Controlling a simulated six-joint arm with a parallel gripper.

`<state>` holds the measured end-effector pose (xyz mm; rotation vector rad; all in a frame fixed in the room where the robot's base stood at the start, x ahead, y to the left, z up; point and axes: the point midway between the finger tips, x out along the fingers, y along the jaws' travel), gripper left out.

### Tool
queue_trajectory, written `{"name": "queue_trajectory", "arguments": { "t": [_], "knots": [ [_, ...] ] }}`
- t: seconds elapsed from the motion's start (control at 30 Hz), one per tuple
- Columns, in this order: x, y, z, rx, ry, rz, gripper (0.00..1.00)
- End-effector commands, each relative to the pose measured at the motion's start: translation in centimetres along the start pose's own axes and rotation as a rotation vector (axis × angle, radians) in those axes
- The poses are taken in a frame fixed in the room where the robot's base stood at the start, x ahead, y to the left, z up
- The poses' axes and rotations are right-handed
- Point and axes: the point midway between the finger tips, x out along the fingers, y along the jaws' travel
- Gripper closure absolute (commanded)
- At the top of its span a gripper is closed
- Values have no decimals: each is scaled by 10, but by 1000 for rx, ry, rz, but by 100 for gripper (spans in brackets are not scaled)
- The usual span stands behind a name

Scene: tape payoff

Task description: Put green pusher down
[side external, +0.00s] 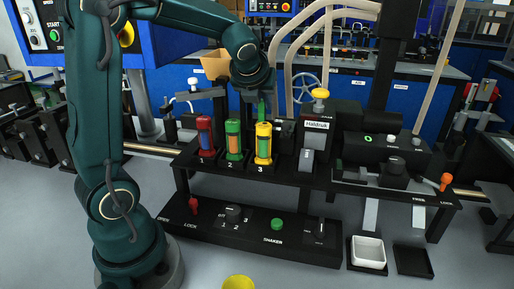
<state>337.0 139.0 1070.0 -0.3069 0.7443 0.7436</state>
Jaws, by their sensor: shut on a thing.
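The green pusher (262,109) is a small, slim green piece. My gripper (260,96) is shut on it and holds it upright at the lower end of my arm. In the picture the pusher is directly above the top of the yellow holder (263,143) marked 3; I cannot tell whether they touch. The green holder (233,142) marked 2 and the red holder (205,134) marked 1 stand to its left on the black bench. The fingers are small and partly hidden by the wrist.
To the right stand a yellow knob (320,93), a white labelled block (317,126) and an orange-topped lever (445,181). A control panel with a green button (277,224) runs along the lower front. A white bin (368,251) and a black tray (413,261) lie at lower right.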

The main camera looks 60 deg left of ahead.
Motion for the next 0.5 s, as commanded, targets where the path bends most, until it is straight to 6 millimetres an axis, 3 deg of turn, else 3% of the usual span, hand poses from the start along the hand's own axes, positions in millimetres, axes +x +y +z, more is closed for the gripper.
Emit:
{"name": "queue_trajectory", "arguments": {
  "t": [0.23, 0.5],
  "knots": [
    [22, 0, -23, 4, 3, 0, 100],
    [25, 0, -26, 1, 1, -3, 100]
  ]
}}
